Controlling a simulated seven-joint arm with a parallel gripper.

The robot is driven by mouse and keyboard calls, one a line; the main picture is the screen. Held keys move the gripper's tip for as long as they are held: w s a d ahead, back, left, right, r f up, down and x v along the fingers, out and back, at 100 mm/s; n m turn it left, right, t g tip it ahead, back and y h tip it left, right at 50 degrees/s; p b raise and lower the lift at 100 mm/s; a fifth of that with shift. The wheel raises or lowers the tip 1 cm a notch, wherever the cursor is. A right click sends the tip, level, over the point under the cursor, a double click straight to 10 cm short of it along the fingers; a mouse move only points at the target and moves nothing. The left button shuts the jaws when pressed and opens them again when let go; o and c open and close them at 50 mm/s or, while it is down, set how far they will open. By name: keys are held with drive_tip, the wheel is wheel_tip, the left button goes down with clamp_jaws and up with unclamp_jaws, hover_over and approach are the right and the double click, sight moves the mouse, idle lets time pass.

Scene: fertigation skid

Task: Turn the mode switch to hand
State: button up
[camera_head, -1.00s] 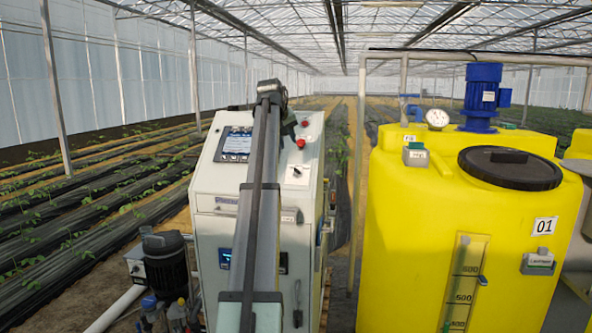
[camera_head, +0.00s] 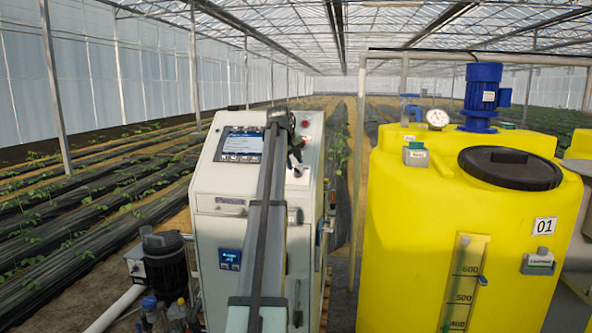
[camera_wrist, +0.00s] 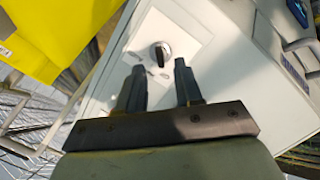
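The mode switch (camera_wrist: 161,54) is a small round black knob with a pale bar on a white square plate (camera_wrist: 182,38), set in the light cabinet panel. Its marks are too small to read, so I cannot tell its position. My gripper (camera_wrist: 158,69) is open and empty in the wrist view. Its two dark fingers point at the plate, one on each side of the knob's line and seemingly short of it. In the head view my gripper (camera_head: 295,160) is over the right part of the panel and hides most of the switch.
The cabinet (camera_head: 208,185) carries a screen (camera_head: 241,143) left of my arm and a red button (camera_head: 305,124) above my gripper. A yellow tank (camera_head: 410,220) stands to the right, with a gap between. A pump (camera_head: 166,262) is at lower left.

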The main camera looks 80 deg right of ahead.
sight(296, 169)
drive_tip(key=shift+x, duration=2.25)
clamp_jaws()
